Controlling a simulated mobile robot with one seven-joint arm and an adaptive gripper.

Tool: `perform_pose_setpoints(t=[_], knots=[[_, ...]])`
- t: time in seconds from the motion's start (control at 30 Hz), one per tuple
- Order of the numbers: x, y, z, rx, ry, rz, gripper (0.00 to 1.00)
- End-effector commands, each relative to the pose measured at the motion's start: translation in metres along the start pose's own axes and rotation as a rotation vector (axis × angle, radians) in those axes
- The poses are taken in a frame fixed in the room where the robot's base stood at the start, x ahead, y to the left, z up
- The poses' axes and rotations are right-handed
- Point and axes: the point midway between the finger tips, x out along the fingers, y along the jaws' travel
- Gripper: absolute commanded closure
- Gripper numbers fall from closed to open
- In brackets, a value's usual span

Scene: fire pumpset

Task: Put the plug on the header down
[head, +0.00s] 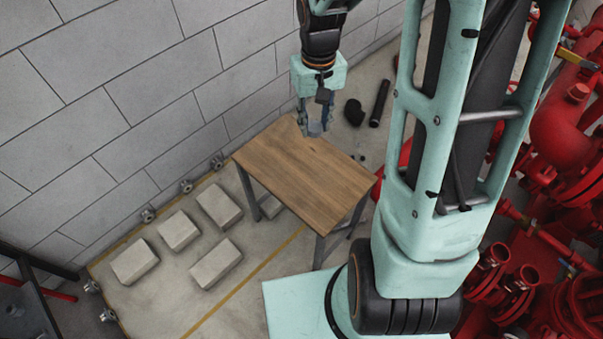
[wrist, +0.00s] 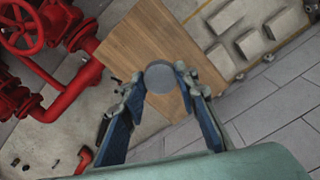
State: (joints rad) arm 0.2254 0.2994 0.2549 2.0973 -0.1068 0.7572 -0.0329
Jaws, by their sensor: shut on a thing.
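My gripper (head: 314,128) is shut on the plug (head: 315,130), a small grey round piece, over the far end of the wooden table (head: 305,180). In the wrist view, the plug (wrist: 160,78) shows its round grey face between the fingertips of my gripper (wrist: 159,80), with the tabletop (wrist: 155,40) behind it. I cannot tell how high the plug is above the wood. Red pipework (head: 575,130) stands at the right in the head view; I cannot tell which part of it is the header.
The tabletop is otherwise bare. Several pale blocks (head: 216,263) lie on the floor left of the table, near the grey block wall (head: 130,90). A black elbow (head: 354,112) and a black pipe (head: 380,103) lie on the floor behind the table.

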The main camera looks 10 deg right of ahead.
Motion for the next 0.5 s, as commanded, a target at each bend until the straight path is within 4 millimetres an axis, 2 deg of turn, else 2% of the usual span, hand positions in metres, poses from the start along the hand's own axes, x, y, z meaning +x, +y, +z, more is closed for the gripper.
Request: perform_pose_setpoints(t=[0.03,0.5], knots=[[0.016,0.000,0.002,-0.014,0.002,0.001,1.00],[0.081,-0.004,0.025,-0.149,0.002,0.001,1.00]])
